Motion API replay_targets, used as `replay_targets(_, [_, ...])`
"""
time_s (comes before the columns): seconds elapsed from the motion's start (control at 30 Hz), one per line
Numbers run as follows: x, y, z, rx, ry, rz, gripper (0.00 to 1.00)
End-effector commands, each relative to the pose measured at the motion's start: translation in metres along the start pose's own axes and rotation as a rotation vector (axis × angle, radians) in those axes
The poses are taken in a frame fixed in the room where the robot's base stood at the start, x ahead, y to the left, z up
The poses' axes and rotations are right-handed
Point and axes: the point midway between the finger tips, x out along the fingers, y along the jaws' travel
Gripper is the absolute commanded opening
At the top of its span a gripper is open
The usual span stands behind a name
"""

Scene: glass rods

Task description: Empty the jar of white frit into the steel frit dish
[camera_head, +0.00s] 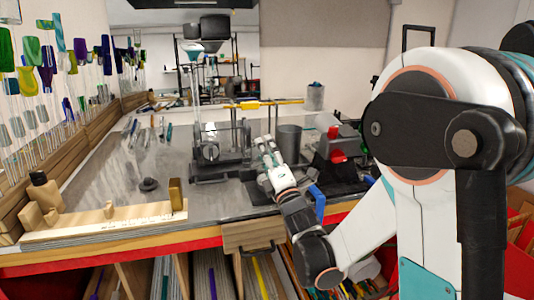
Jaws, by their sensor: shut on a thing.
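My gripper (266,143), white and teal, is small in the head view, over the middle of the steel-grey worktop. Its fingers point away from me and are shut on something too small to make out. A grey, metal-looking cylindrical pot (289,143) stands upright just right of the fingers; I cannot tell whether they touch. I cannot pick out the jar of white frit for sure. A small whitish item (210,131) shows among the dark stand at left of the gripper. I cannot identify the steel frit dish.
A dark burner-like apparatus (217,157) stands left of my gripper. A black device with red parts (337,142) stands to its right. Upright glass rods (45,72) line the left side. A wooden holder (105,216) lies at the front left.

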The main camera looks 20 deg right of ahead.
Motion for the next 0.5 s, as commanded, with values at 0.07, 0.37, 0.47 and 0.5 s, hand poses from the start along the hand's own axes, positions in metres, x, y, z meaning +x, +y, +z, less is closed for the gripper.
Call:
replay_targets(0.07, [0.0,0.001,0.001,-0.014,0.005,0.001,0.16])
replay_targets(0.37, [0.004,0.012,0.005,-0.241,0.097,0.0,0.16])
replay_targets(0.47, [0.006,0.016,0.006,-0.335,0.137,-0.001,0.16])
replay_targets(0.5, [0.007,0.017,0.006,-0.369,0.151,0.0,0.16])
